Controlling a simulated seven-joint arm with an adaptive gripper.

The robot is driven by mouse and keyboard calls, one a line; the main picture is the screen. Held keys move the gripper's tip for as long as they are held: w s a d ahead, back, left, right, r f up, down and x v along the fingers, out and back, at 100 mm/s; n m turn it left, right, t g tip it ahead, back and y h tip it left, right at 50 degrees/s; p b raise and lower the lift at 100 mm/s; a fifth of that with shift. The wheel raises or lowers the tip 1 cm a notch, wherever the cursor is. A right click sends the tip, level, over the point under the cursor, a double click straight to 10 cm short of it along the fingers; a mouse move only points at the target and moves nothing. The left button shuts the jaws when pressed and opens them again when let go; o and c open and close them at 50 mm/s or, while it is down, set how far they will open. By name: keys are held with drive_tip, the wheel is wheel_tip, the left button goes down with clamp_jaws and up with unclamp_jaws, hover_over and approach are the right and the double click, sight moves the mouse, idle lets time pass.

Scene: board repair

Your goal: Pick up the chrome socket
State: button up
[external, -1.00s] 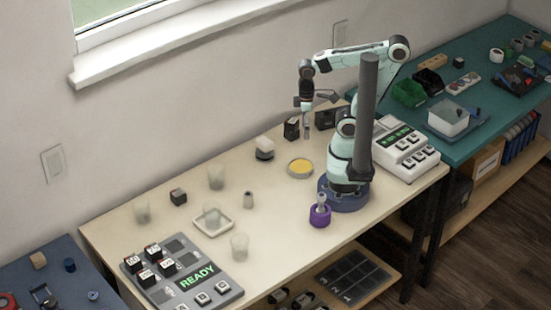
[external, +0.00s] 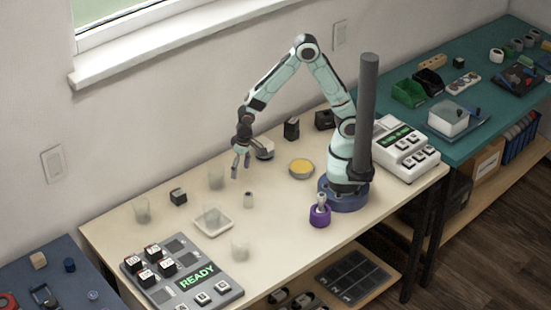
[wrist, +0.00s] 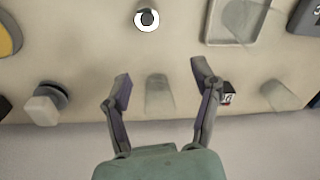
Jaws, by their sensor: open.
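The chrome socket (external: 249,199) is a small grey cylinder standing upright on the pale bench. In the wrist view it is a ring with a dark hole (wrist: 147,19) near the top edge. My gripper (external: 241,172) hangs above the bench on the window side of the socket, apart from it. In the wrist view my gripper (wrist: 160,72) has its two fingers spread wide with nothing held. A translucent cup (wrist: 160,95) shows between the fingers, below them on the bench.
Other translucent cups (external: 142,210) (external: 240,247), a white tray (external: 213,221) and a black block (external: 179,197) stand around. A yellow-filled dish (external: 301,168) and a purple holder (external: 320,215) stand right of the socket. The READY panel (external: 215,292) is at the front left.

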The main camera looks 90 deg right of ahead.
sight(248, 194)
drive_tip(key=shift+n+g, duration=0.3)
drive_tip(key=shift+g, duration=0.3)
drive_tip(key=f, duration=0.1)
drive_tip(key=s+f, duration=0.1)
drive_tip(key=f, duration=0.1)
drive_tip(key=s+a+f, duration=0.1)
drive_tip(key=shift+f, duration=0.35)
wheel_tip(248, 194, down, 6)
drive_tip(key=shift+r, duration=0.1)
clamp_jaws()
